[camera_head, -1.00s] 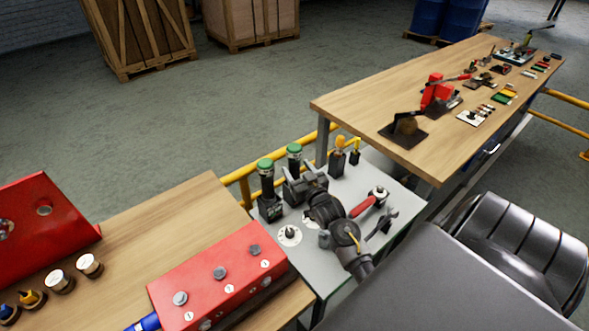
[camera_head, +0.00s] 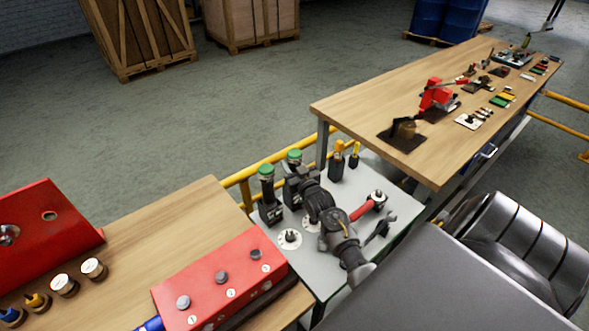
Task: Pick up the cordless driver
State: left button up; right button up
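Two black upright tools with green round tops stand at the left of a small grey table (camera_head: 333,277). I take them for cordless drivers: the left driver (camera_head: 267,194) stands clear, and the right driver (camera_head: 293,163) stands just behind it. My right gripper (camera_head: 299,187), on a dark arm coming in from the lower right, is at the body of the right driver and partly covers it. The fingertips are hidden against the dark tool, so I cannot tell whether they are open or closed on it. My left gripper is not in view.
A red-handled tool (camera_head: 362,210) and a wrench (camera_head: 382,227) lie right of my arm. Yellow-topped tools (camera_head: 338,158) stand behind. A red box (camera_head: 225,280) is on the left wooden bench (camera_head: 170,225). A yellow rail (camera_head: 262,168) runs behind the grey table.

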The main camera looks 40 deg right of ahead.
jog(key=shift+r, duration=0.1)
grip_shut()
notch_tip(320, 180, up, 18)
jog(key=b, duration=0.3)
dwell(0.3)
